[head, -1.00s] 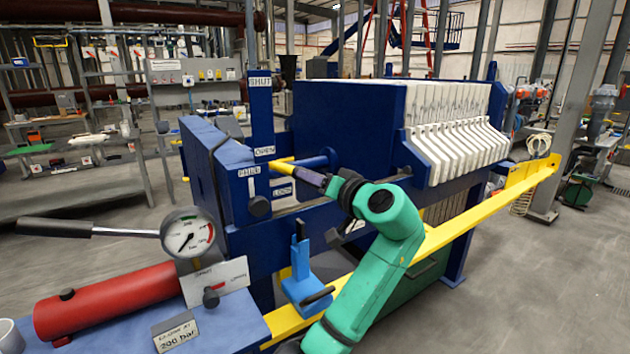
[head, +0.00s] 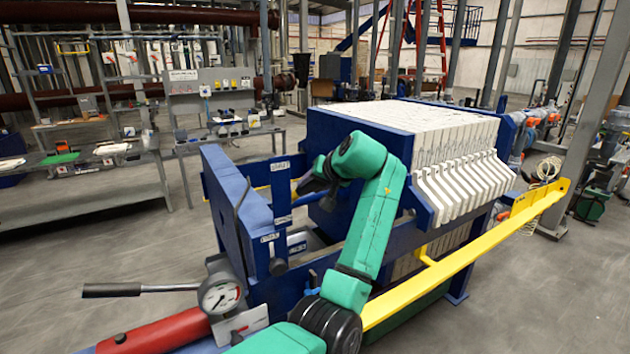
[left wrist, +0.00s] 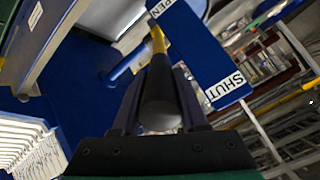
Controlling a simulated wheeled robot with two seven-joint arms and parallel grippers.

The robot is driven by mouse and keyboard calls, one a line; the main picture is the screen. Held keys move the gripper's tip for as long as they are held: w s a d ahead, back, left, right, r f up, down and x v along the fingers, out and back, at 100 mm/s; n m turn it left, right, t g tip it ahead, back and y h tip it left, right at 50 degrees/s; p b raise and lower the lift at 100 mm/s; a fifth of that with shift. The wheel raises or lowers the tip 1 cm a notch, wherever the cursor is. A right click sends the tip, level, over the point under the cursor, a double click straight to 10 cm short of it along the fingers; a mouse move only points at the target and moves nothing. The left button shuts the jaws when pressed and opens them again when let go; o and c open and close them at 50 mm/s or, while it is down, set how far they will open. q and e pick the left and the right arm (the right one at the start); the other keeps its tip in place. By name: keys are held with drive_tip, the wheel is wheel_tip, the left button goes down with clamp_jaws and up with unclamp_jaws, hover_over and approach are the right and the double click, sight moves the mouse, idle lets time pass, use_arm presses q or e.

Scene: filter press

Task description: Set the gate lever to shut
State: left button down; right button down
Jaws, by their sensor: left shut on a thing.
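The gate lever has a yellow shaft and a dark grip. In the left wrist view its grip (left wrist: 160,95) lies between my jaws, with the yellow shaft beyond it. My left gripper (head: 312,186) is shut on this grip, and my green wrist hides most of the lever in the head view. The blue upright plate (head: 281,194) beside it carries a SHUT label (head: 280,166) near the top and an OPEN label (head: 282,220) lower down. In the head view the gripper is at a height between the two labels, nearer SHUT. My right gripper is out of view.
The blue press frame with white filter plates (head: 455,150) stands right of the lever. A yellow rail (head: 470,260) runs along its side. A pressure gauge (head: 220,294), a pump handle (head: 112,290) and a red cylinder (head: 165,332) are at the lower left.

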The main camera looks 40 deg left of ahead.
use_arm(q)
drive_tip(key=shift+w+r, duration=0.1)
drive_tip(key=shift+r, duration=0.35)
drive_tip(key=c, duration=0.5)
unclamp_jaws()
drive_tip(key=shift+a, duration=0.1)
drive_tip(key=shift+c, duration=0.2)
drive_tip(key=shift+o, duration=0.5)
drive_tip(key=shift+a+f, duration=0.15)
drive_tip(key=shift+f, duration=0.05)
drive_tip(key=shift+d, duration=0.25)
drive_tip(key=b+v, duration=0.4)
drive_tip(key=v, duration=1)
drive_tip(key=shift+r+b, duration=0.2)
drive_tip(key=shift+b, duration=0.1)
